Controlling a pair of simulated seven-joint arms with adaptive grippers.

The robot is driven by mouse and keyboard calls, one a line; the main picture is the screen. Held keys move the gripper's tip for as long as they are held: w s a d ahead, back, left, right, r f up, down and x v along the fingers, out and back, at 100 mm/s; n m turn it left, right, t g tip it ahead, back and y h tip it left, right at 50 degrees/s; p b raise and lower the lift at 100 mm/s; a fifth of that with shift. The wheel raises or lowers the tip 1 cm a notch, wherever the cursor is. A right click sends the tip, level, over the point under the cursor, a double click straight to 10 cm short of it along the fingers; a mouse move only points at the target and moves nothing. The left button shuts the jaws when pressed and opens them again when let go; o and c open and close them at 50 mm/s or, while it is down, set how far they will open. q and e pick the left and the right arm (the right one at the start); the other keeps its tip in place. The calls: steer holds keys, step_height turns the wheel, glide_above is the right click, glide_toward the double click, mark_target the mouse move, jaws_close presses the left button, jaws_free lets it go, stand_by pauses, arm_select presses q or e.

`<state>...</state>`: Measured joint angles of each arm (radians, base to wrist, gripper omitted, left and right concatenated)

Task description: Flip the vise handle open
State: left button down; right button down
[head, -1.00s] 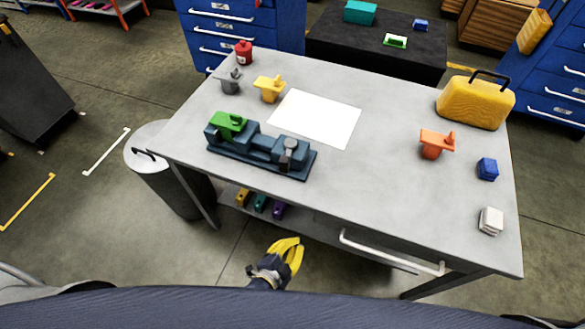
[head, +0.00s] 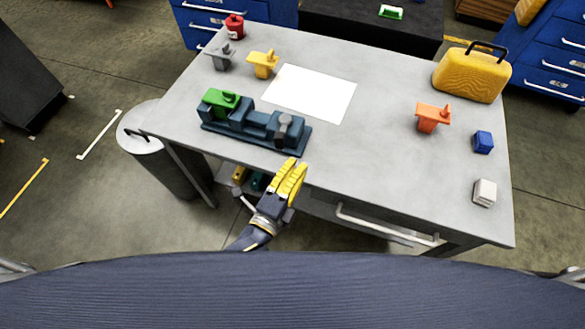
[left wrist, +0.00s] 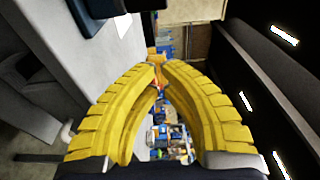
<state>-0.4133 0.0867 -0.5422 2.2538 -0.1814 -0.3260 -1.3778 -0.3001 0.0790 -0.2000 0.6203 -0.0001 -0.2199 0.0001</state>
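The vise (head: 262,124) is dark blue and sits near the front left edge of the grey table, with a green block (head: 221,98) at its left end. Its grey handle (head: 285,123) stands upright at the right end. My left gripper (head: 296,163) has yellow fingers. It is just in front of the vise's right end, by the table's front edge, apart from the handle. In the left wrist view its fingertips (left wrist: 160,65) come together with nothing seen held. A dark blue corner, likely of the vise, shows at that view's top. My right gripper is out of view.
A white sheet (head: 311,92) lies behind the vise. Grey (head: 220,57) and yellow (head: 263,63) parts stand back left. An orange part (head: 432,116), a blue block (head: 483,142) and a yellow case (head: 471,76) are right. A drawer handle (head: 385,225) juts from the front. The table's middle is free.

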arm_select(q)
steer(key=w, duration=0.6)
steer(key=shift+w+a, duration=0.4)
steer(key=shift+a, duration=0.1)
